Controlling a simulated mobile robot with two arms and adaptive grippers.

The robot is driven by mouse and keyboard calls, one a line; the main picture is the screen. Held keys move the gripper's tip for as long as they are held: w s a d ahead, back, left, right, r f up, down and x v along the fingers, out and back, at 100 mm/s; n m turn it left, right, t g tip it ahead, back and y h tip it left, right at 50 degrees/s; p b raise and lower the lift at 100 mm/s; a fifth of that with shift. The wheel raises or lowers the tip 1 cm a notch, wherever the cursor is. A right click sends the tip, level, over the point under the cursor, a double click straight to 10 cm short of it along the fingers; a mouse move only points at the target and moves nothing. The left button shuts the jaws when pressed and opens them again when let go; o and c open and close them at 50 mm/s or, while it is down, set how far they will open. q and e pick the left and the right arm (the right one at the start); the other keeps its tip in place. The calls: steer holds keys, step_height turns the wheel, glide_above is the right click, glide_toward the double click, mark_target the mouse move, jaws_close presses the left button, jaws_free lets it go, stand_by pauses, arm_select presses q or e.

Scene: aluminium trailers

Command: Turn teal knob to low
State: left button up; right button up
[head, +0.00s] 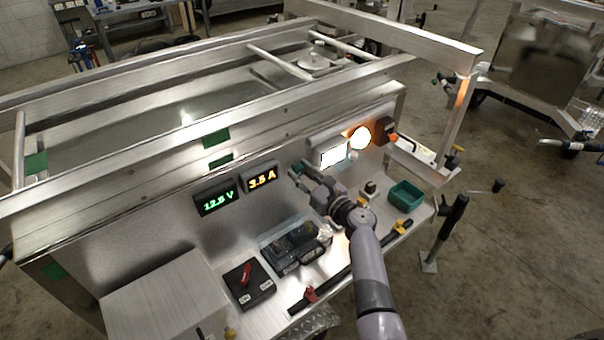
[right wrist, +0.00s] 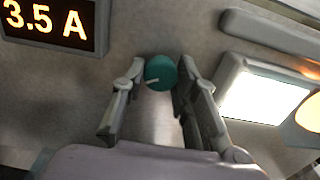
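The teal knob (right wrist: 160,72) is on the grey front panel, between the 3.5 A display and a lit white panel in the right wrist view. A short white mark shows on its lower part, lying nearly sideways. My right gripper (right wrist: 161,75) has one fingertip on each side of the knob, with no clear gap on either side, so it looks shut on it. In the head view my right gripper (head: 298,173) reaches the panel and largely hides the knob. No markings around the knob can be read. My left gripper is not in view.
A green 12.5 V display (head: 216,199) and an orange 3.5 A display (head: 261,179) are left of the gripper. A lit white panel (head: 334,153) and round lamp (head: 359,138) are right. A red-handled switch box (head: 248,283), battery (head: 296,246) and green bin (head: 406,196) stand on the shelf.

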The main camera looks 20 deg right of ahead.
jaws_close()
